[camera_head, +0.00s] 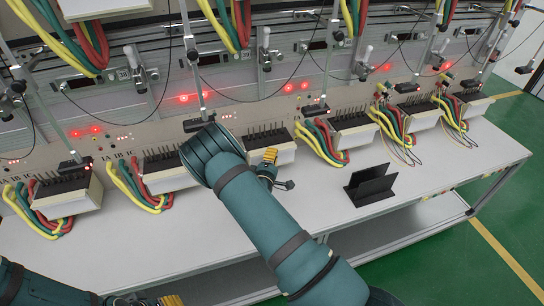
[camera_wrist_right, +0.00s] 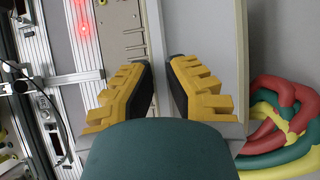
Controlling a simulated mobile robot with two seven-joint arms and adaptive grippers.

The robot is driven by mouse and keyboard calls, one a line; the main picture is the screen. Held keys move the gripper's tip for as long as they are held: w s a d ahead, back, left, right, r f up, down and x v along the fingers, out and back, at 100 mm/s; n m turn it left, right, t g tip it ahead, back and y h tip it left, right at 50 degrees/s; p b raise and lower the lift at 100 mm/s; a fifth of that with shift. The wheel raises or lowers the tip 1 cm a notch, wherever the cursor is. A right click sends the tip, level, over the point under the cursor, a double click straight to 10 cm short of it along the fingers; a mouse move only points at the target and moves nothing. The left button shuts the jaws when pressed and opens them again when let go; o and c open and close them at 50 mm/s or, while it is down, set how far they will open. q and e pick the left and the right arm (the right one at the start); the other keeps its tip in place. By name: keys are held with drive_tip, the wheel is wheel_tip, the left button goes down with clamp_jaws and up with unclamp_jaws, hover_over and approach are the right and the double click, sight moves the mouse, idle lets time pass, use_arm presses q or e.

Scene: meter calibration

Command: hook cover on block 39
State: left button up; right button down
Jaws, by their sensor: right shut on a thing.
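My right gripper (camera_head: 268,157) is at a pale meter block in the middle of the row. In the right wrist view its yellow fingers (camera_wrist_right: 160,85) are shut on a thin pale plate (camera_wrist_right: 156,50), which looks like the cover. In the head view the arm and fingers hide most of this plate, so I cannot tell whether it is hooked on. The block (camera_head: 287,152) shows partly behind the gripper, with dark terminals on top. Of my left gripper (camera_head: 170,300), only yellow finger parts show at the bottom edge.
Several similar blocks with red, green and yellow cables stand along the bench (camera_head: 120,245), with a wired block (camera_head: 350,135) just right of my right gripper. A black folded stand (camera_head: 370,186) is on the bench to the right. The bench front is mostly clear.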

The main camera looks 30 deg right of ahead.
drive_tip(key=shift+f, duration=0.1)
drive_tip(key=c, duration=1)
unclamp_jaws()
drive_tip(key=shift+c, duration=0.2)
drive_tip(key=shift+s, duration=0.1)
drive_tip(key=v, duration=1.2)
